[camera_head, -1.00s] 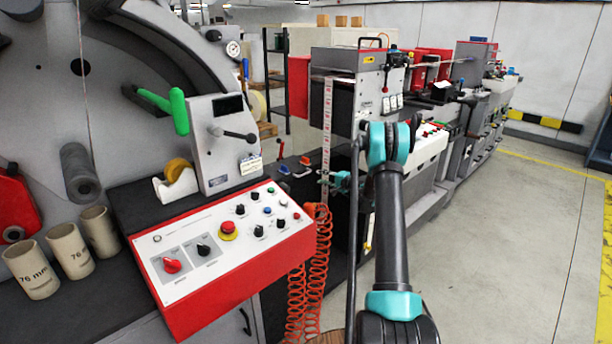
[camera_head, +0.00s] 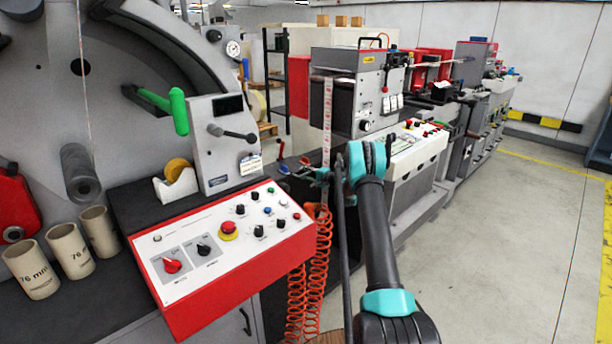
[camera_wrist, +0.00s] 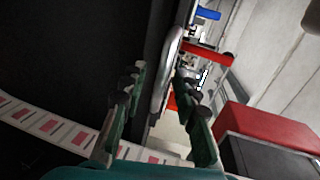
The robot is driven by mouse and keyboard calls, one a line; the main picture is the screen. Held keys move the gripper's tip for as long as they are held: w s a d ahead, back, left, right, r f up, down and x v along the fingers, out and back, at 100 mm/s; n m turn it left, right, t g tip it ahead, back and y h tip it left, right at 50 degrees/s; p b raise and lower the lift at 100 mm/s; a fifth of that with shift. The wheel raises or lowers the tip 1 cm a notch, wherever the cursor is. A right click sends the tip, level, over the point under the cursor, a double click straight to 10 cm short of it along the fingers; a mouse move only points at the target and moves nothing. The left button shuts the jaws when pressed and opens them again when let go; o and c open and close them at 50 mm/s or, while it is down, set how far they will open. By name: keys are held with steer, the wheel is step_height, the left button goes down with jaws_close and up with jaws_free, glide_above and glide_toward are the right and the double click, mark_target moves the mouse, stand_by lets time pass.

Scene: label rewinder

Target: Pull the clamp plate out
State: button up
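My gripper (camera_wrist: 160,92) is open in the wrist view, its two dark green fingers apart. A pale, narrow plate (camera_wrist: 166,70) with a rounded edge shows between and beyond the fingertips, seen nearly edge-on; it looks like the clamp plate, but I cannot be sure. No contact with it is clear. In the head view my gripper (camera_head: 318,174) is small and teal, at the printed label strip beside the machine. The plate cannot be made out there.
The printed label strip (camera_wrist: 45,122) runs across the lower left of the wrist view. A red box (camera_wrist: 265,128) lies at right. In the head view the red control panel (camera_head: 225,245) and orange coiled hoses (camera_head: 318,270) are near my arm. Floor at right is clear.

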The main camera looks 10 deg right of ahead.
steer(key=shift+c, duration=0.6)
jaws_close()
steer(key=f+v, duration=0.3)
steer(key=v, duration=1.3)
steer(key=shift+s+d+f, duration=0.2)
steer(key=shift+s, duration=0.15)
steer(key=shift+o, duration=0.6)
jaws_free()
steer(key=shift+d, duration=0.1)
steer(key=shift+s, duration=0.1)
